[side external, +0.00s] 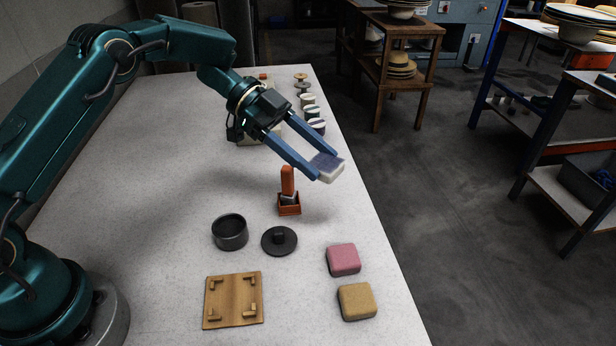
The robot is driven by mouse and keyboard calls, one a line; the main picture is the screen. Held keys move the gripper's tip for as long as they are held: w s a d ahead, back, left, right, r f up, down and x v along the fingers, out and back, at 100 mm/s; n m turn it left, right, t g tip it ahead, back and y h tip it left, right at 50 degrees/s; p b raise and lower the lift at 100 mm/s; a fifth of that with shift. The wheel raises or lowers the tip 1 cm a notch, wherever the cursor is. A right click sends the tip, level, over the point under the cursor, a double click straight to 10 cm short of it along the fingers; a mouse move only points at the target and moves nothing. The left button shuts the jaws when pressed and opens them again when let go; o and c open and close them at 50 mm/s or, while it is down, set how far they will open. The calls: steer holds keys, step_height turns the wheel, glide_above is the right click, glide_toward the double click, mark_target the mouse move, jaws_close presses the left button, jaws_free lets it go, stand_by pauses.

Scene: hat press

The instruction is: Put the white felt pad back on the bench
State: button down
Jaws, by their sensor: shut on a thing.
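The white felt pad (331,175) is a small pale block with a bluish-grey top. My gripper (327,166) has two long blue fingers shut on it. The pad is held up in the air, slightly tilted, near the right edge of the bench (180,180). In the picture it is above and to the right of the orange-handled tool. The exact gap between pad and bench is hard to tell from this view.
A pink pad (343,259) and a tan pad (357,301) lie at the front right. A dark ring (229,232), a black lid (279,241), a wooden board with corner blocks (233,300) and an orange-handled tool in a holder (288,191) stand nearby. Several small spools (309,111) line the far right edge.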

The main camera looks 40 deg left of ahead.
mark_target(312, 214)
step_height(312, 214, down, 9)
steer(key=shift+f, duration=0.15)
steer(key=shift+f, duration=0.3)
stand_by(0.3)
steer(key=shift+f, duration=0.3)
steer(key=shift+c, duration=0.6)
jaws_free()
steer(key=shift+r, duration=0.1)
